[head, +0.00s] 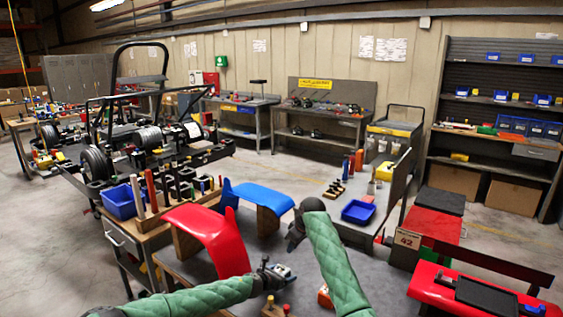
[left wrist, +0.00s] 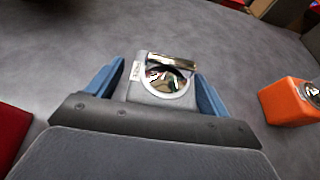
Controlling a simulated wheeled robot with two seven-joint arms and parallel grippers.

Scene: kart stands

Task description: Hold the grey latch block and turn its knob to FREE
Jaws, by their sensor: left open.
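The grey latch block (left wrist: 148,92) sits on the grey tabletop in the left wrist view. A shiny round knob (left wrist: 168,82) with a bar across it and a small white label show on the block; I cannot read the label. My left gripper (left wrist: 155,76) is open, its blue fingers on either side of the block, with a gap visible at the right finger. In the head view the left gripper (head: 278,269) is low over the table, and the block is too small to make out clearly. My right gripper (head: 294,236) is above and beyond it; its jaws are unclear.
An orange block (left wrist: 290,101) with a shiny knob stands right of the grey block; it also shows in the head view (head: 325,297), beside my right forearm. A red fender (head: 207,234) and a blue fender (head: 258,196) stand behind. Bare tabletop lies around the grey block.

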